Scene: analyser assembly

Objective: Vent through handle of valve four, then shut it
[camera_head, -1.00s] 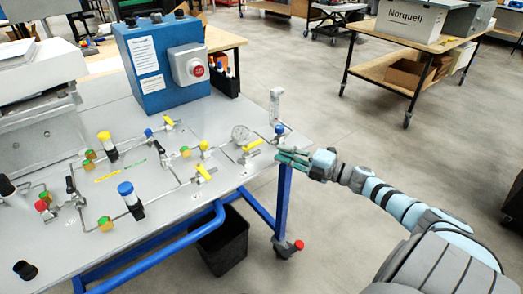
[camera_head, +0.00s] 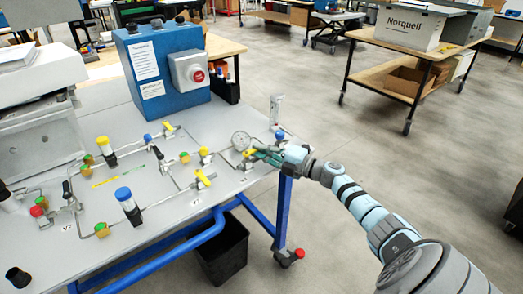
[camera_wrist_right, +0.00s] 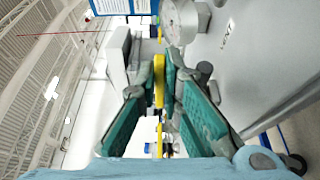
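A yellow valve handle (camera_head: 250,152) lies near the right edge of the grey panel, beside a round gauge (camera_head: 240,140). My right gripper (camera_head: 258,154) has its green fingers at this handle, coming in from the right. In the right wrist view the yellow handle (camera_wrist_right: 159,80) is between the two fingers of the gripper (camera_wrist_right: 160,85). The fingers look apart, with gaps beside the handle; contact is not clear. Fingers and arm hide part of the valve in the head view. My left gripper is not in view.
Other yellow handles (camera_head: 204,178) and blue-capped (camera_head: 128,200) and yellow-capped parts stand along the piping. A blue box with a red button (camera_head: 198,75) stands at the back. A clear upright tube (camera_head: 275,110) stands close behind my gripper. Open floor lies right of the table.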

